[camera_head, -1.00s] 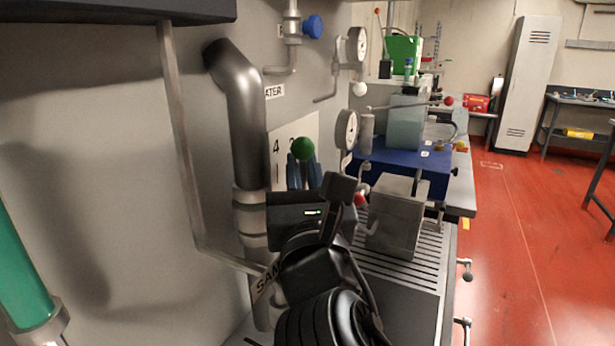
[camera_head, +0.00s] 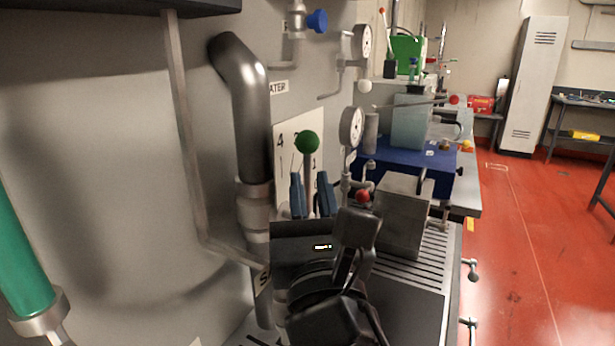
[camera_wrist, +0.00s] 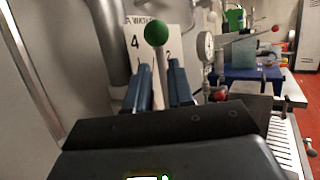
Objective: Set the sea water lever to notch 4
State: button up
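The lever with a green ball knob (camera_head: 307,142) stands upright in front of a white number plate (camera_head: 286,150). A 4 shows left of the knob and part of another numeral to its right. In the wrist view the green knob (camera_wrist: 157,33) covers the middle of the plate (camera_wrist: 137,62), with 4 at left and 2 at right. My gripper (camera_head: 311,180) is below the knob, its two blue fingers on either side of the lever stem. It also shows in the wrist view (camera_wrist: 161,75), with gaps between stem and fingers. It is open. The lever's base is hidden.
A thick grey pipe (camera_head: 254,115) runs down the wall left of the lever. Gauges (camera_head: 351,127), a red knob (camera_head: 363,196) and a grey box (camera_head: 401,215) are close on the right. A blue tray (camera_head: 440,172) is farther back.

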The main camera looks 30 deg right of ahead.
jog(key=v, duration=0.3)
jog(key=shift+s, duration=0.1)
jog(key=shift+s, duration=0.1)
dwell(0.4)
